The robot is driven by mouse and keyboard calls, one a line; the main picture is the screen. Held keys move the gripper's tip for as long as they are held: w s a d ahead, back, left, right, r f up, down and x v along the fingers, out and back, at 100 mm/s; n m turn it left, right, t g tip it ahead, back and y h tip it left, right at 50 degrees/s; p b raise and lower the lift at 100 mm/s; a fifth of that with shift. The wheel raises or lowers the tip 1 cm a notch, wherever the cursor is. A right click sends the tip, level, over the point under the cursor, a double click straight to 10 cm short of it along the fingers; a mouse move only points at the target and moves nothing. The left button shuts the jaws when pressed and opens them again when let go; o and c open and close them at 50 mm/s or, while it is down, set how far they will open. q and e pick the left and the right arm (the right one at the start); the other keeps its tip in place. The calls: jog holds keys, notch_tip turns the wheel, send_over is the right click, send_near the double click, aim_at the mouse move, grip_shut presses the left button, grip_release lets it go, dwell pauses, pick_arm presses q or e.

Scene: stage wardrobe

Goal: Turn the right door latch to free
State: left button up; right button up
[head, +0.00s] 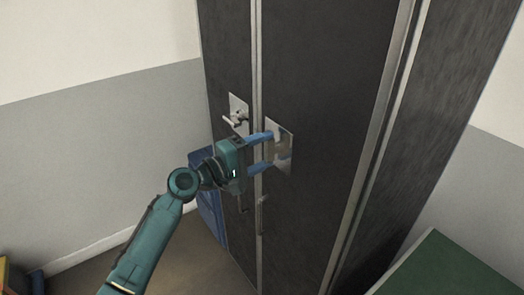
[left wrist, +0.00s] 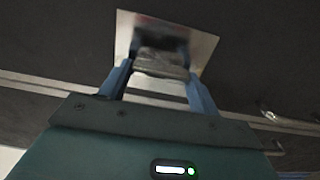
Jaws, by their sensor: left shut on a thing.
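The dark wardrobe has a right door (head: 325,75) with a pale metal latch plate (head: 284,130) near its inner edge. The plate also shows in the left wrist view (left wrist: 203,45). My left gripper (head: 273,150) is at this plate, its two blue fingers one above the other. It is shut on the right door latch (left wrist: 160,65), which shows between the fingers in the left wrist view. The fingers partly hide the latch in the head view, and its exact turn is hard to tell. My right gripper is not in view.
The left door (head: 225,60) has its own plate and latch (head: 235,120), just left of my gripper. A vertical pull handle (head: 262,215) is below the right latch. A blue object (head: 208,210) stands behind my arm; a green-topped surface (head: 450,268) is at lower right.

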pick_arm(q)
jog(key=o, duration=1)
jog(key=b+v, duration=0.2)
jog(key=v, duration=1.1)
jog(key=shift+s+a+b, duration=0.1)
jog(key=shift+b, duration=0.3)
jog(key=s+a+f+m+y, duration=0.15)
jog(key=s+f+y, duration=0.25)
jog(key=f, duration=0.6)
jog(key=s+f+m+y, duration=0.2)
jog(key=s+f+y, duration=0.15)
jog(key=f, duration=0.55)
jog(key=s+f+m+y, duration=0.1)
jog(key=s+f+m, duration=0.1)
jog(key=s+f, duration=0.1)
jog(key=s+a+f+m+y, duration=0.1)
jog(key=s+f+m, duration=0.1)
jog(key=s, duration=0.3)
jog(key=s+a+f+m+y, duration=0.1)
jog(key=s+f+m, duration=0.2)
jog(key=s, duration=0.2)
jog(key=shift+s+f+y, duration=0.1)
jog(key=shift+f+y, duration=0.25)
jog(key=shift+f, duration=0.05)
